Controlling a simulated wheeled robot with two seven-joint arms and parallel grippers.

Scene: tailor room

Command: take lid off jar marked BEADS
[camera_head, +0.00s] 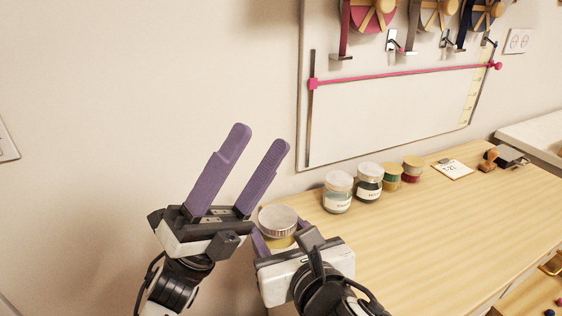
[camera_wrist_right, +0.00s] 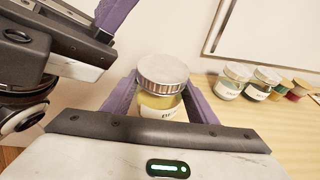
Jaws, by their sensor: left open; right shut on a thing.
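A jar (camera_wrist_right: 155,101) with yellowish contents stands between the purple fingers of my right gripper (camera_head: 280,238), which is shut on its body. Its ribbed silver lid (camera_head: 278,218) is on the jar, and also shows in the right wrist view (camera_wrist_right: 162,72). The label is partly hidden; only its first letters, seemingly "BE", show. My left gripper (camera_head: 260,138) is open and empty, up and left of the jar, fingers pointing up and slightly right. Part of it shows at top left in the right wrist view (camera_wrist_right: 116,14). It is apart from the lid.
A small card (camera_head: 452,169) and a stamp (camera_head: 489,160) lie further along. The front of the wooden tabletop (camera_head: 430,230) is clear. A wall board (camera_head: 400,105) rises behind.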

